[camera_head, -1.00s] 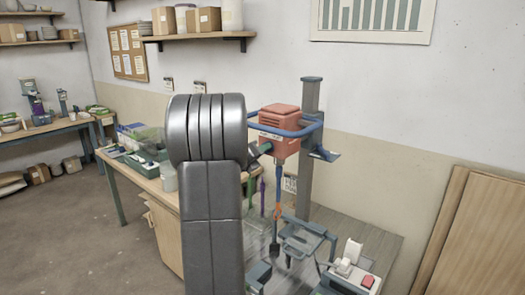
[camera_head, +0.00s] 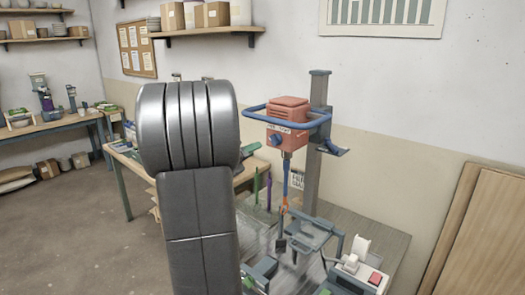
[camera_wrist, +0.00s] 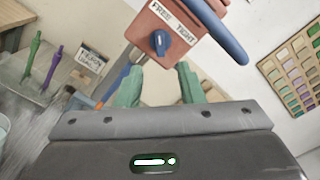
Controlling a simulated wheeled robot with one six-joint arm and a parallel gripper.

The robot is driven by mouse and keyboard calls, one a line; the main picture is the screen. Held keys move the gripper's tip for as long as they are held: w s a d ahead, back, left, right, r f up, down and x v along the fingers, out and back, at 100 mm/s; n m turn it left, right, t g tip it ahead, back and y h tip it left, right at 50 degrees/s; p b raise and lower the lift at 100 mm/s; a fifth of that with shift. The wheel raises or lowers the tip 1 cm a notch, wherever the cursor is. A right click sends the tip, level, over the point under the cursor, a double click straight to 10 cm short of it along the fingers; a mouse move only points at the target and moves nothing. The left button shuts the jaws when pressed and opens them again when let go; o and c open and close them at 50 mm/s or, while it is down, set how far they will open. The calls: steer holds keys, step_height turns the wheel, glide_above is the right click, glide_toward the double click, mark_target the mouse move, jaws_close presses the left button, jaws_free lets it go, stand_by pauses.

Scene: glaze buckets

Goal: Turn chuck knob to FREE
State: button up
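The red mixer head (camera_head: 289,112) sits on a grey column, and it fills the top of the wrist view (camera_wrist: 150,22). The chuck knob (camera_wrist: 160,42) is blue, on the head's face below a white label (camera_wrist: 172,20) reading FREE and TIGHT. I cannot tell for sure which word its ridge points to. The knob also shows in the head view (camera_head: 275,140). My gripper (camera_wrist: 158,78) is open, with its two green fingers spread and nothing between them. The knob appears beyond the fingertips, roughly between them, not touched. In the head view my arm hides the gripper.
A blue guard bar (camera_head: 260,115) loops around the mixer head and crosses the wrist view's upper right (camera_wrist: 220,30). A shaft (camera_head: 286,175) hangs below the head over a clamp stand (camera_head: 310,232). A workbench (camera_head: 130,165) stands behind my arm. Wooden panels (camera_head: 480,230) lean at right.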

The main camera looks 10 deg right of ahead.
mark_target(272, 142)
steer(key=shift+v, duration=2.2)
steer(key=shift+d, duration=0.1)
steer(key=p+x, duration=0.2)
steer(key=x, duration=1.2)
steer(key=shift+p, duration=0.35)
steer(key=shift+s, duration=0.1)
